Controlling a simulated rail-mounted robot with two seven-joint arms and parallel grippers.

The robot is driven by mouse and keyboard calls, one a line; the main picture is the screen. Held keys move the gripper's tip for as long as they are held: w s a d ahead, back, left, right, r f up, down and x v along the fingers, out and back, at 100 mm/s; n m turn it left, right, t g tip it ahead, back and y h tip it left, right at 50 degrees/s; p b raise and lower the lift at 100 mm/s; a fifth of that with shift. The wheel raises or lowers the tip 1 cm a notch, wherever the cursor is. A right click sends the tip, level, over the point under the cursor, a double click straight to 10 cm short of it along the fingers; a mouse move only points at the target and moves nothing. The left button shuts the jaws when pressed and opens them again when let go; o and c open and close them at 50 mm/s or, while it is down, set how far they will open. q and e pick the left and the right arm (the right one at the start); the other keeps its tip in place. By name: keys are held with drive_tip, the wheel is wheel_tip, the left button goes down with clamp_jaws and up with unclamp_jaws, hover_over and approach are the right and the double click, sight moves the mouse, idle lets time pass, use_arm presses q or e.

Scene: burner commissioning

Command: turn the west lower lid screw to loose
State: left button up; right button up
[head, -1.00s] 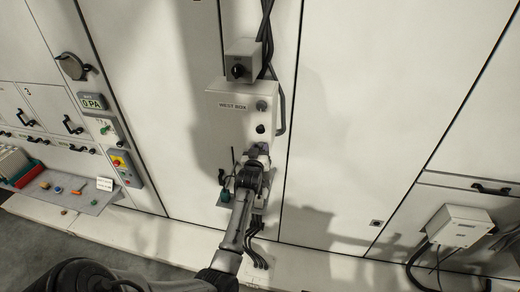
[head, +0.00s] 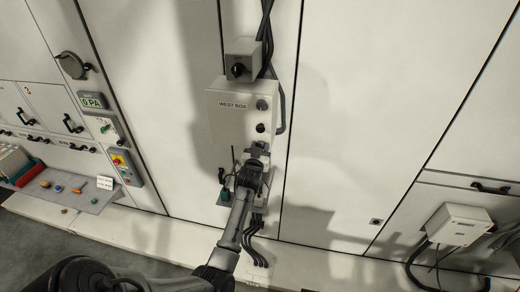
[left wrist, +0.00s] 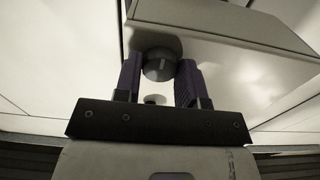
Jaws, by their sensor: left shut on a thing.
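The west box (head: 222,128) is a pale box on the wall, labelled "WEST BOX", in the head view. Two dark round fittings show on its right side, an upper one (head: 262,104) and a lower one (head: 261,128). My left gripper (head: 257,148) is at the box's lower right, just below them, and hides what it holds there. In the left wrist view, the gripper's two fingers (left wrist: 158,82) are shut on a dark round screw head (left wrist: 159,66) with a pale line across it, which I take as the west lower lid screw. My right gripper is not in view.
A small grey box with a black knob (head: 238,70) is above the west box, with black cables beside it. More cables (head: 258,250) hang below. A green-topped fitting (head: 224,195) is close to the left of my arm. A shelf with small parts (head: 85,200) is at left.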

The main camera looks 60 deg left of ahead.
use_arm(q)
drive_tip(key=o, duration=0.9)
drive_tip(key=shift+o, duration=0.2)
drive_tip(key=b+v, duration=0.3)
drive_tip(key=v, duration=1.1)
drive_tip(key=shift+a, duration=0.1)
